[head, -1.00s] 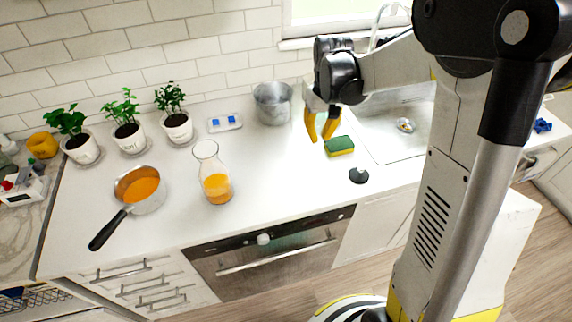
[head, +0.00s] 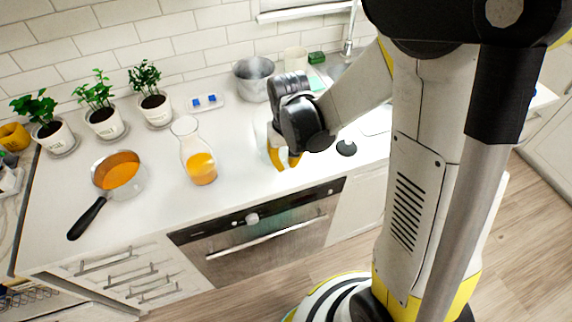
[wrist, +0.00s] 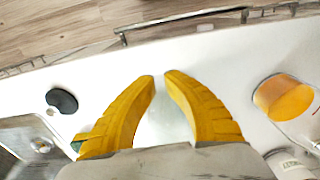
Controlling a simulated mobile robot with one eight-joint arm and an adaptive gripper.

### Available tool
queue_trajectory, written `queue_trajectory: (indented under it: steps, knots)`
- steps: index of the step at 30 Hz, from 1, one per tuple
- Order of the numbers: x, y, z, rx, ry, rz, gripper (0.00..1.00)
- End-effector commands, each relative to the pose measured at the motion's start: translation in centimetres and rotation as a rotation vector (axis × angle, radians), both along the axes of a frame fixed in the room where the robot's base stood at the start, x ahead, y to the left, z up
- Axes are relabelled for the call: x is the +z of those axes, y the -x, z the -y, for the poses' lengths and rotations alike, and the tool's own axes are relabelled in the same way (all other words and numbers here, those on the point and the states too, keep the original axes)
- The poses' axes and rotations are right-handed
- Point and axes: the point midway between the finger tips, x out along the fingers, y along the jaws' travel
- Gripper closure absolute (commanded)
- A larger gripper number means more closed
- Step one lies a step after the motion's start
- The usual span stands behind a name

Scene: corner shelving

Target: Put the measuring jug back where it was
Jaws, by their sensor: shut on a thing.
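My gripper (head: 284,163) is low over the counter, between the carafe and the black stopper, fingers pointing down. In the wrist view, its yellow fingers (wrist: 160,80) are shut on a pale, see-through thing (wrist: 165,124), which I take to be the measuring jug. In the head view only a faint clear outline (head: 262,138) shows beside the fingers; the rest is hidden by my gripper. I cannot tell whether its base touches the counter.
A carafe of orange juice (head: 200,168) stands left of my gripper, with a saucepan (head: 120,178) farther left. A metal pot (head: 254,82) is behind. A black stopper (head: 346,148) lies to the right. Several potted plants line the wall. The front counter edge is close.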

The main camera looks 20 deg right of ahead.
Motion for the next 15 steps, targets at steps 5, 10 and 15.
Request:
queue_trajectory:
  steps: [5, 10, 15]
  knots:
    - [0.02, 0.02, 0.02, 0.000, 0.000, -0.001, 1.00]
    - [-0.12, 0.02, 0.02, 0.000, 0.000, -0.001, 0.69]
    - [-0.10, 0.02, 0.02, 0.000, 0.000, -0.001, 0.67]
